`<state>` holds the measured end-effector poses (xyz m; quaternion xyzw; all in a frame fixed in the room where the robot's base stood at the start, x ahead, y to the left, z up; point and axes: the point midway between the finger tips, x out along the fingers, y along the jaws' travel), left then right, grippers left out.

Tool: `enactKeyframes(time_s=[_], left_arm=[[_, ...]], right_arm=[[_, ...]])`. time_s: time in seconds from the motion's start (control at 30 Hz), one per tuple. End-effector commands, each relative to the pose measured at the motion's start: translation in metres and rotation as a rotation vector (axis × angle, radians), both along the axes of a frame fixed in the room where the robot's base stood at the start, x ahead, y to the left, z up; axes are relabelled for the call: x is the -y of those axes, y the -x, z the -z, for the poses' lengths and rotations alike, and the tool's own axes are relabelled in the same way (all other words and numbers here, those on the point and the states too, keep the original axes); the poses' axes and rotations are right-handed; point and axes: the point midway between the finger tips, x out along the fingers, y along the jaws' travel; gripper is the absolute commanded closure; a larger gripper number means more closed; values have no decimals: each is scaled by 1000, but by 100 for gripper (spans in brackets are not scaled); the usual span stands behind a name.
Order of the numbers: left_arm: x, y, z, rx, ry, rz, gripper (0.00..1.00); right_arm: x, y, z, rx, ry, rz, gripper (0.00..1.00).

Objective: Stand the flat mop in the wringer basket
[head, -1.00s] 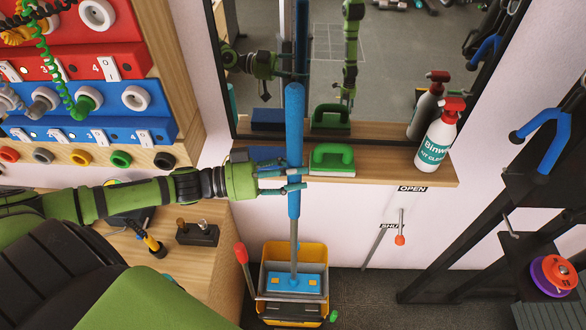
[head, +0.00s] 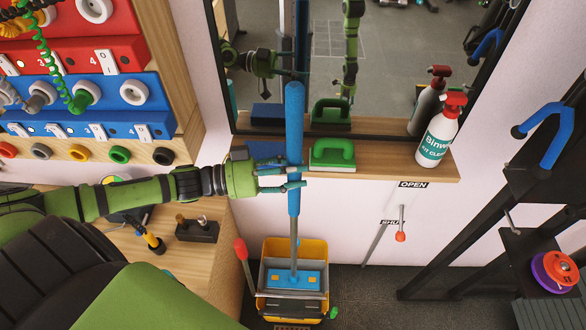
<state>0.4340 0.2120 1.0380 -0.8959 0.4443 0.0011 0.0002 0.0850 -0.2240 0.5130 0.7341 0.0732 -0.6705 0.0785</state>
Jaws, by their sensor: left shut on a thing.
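The flat mop (head: 295,130) has a blue handle grip, a grey lower pole and a blue flat head. It stands about upright. My left gripper (head: 292,188) is shut on the blue handle, a little below shelf height. The mop head (head: 296,280) shows over the grey wringer basket (head: 278,265) of the yellow bucket (head: 318,247). I cannot tell whether the head rests in the basket or hovers just above it. My right gripper is not in view.
A red-knobbed lever (head: 241,250) stands at the bucket's left. A wooden cabinet (head: 205,260) is to the left. A black rack (head: 480,205) is at the right.

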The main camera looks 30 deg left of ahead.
Motion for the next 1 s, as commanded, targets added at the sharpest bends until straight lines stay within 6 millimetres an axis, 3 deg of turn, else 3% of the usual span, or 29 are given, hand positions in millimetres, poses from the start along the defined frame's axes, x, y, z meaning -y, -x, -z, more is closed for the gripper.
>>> enactKeyframes(time_s=[0.4,0.43,0.5,1.0], left_arm=[[0,0,1,5,4,2,96],[1,0,1,5,4,2,53],[0,0,1,5,3,2,30],[-7,6,6,-6,-2,-1,30]], right_arm=[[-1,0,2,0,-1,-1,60],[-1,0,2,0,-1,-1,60],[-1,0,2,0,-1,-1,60],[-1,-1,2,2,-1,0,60]])
